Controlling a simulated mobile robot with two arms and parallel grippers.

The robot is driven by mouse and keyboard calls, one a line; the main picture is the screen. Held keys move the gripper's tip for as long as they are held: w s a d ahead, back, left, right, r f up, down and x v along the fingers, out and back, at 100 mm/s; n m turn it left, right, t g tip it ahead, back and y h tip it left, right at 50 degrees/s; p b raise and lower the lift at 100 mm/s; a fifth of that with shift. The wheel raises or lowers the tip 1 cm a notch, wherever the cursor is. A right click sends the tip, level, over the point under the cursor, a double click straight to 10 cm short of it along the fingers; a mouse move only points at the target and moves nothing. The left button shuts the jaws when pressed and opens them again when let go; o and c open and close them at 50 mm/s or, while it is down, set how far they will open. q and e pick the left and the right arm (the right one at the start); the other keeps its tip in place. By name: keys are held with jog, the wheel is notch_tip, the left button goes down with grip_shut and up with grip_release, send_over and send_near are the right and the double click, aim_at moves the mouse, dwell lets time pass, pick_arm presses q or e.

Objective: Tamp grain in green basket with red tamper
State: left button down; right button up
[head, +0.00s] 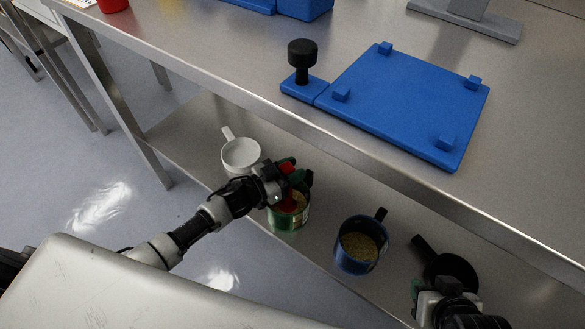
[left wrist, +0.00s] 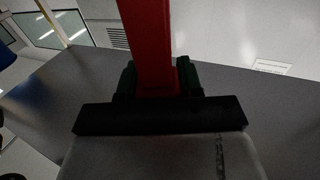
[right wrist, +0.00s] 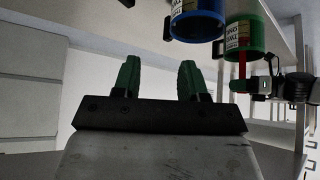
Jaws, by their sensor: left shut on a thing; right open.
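The green basket (head: 288,219) stands on the lower shelf with yellowish grain (head: 300,201) inside. My left gripper (head: 290,178) is above its opening, shut on the red tamper (head: 289,199). The tamper's red handle (left wrist: 150,45) fills the space between the fingers (left wrist: 155,80) in the left wrist view. The right wrist view shows the tamper (right wrist: 242,68) between the green basket (right wrist: 243,36) and my left gripper; whether its lower end touches the grain is hidden. My right gripper (right wrist: 157,80) is open and empty; in the head view it is at the bottom right (head: 418,293).
A blue basket (head: 350,262) with grain stands right of the green one. A white mug-like container (head: 240,153) is behind left, a black handled vessel (head: 452,268) at right. The upper table's edge (head: 300,137) overhangs the shelf. A blue plate (head: 400,105) lies on top.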

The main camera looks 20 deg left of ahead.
pick_arm(q)
notch_tip(320, 180, up, 3)
jog(key=p, duration=0.2)
jog(key=shift+f+p, duration=0.1)
jog(key=shift+p, duration=0.25)
pick_arm(e)
jog(key=s+g, duration=0.1)
jog(key=s+d+g, duration=0.1)
jog(key=s, duration=0.1)
jog(key=s+g+h, duration=0.1)
jog(key=s, duration=0.1)
jog(key=shift+s+d+r+g, duration=0.1)
jog(key=shift+s+d+g, duration=0.05)
jog(key=shift+d+g, duration=0.25)
pick_arm(q)
jog(key=shift+f+b, duration=0.65)
jog(key=shift+f, duration=0.15)
jog(key=shift+f+b, duration=0.4)
jog(key=shift+f, duration=0.15)
pick_arm(e)
jog(key=w+t, duration=0.1)
jog(key=w+a+f, duration=0.1)
jog(key=shift+w+t, duration=0.3)
jog(key=shift+t, duration=0.1)
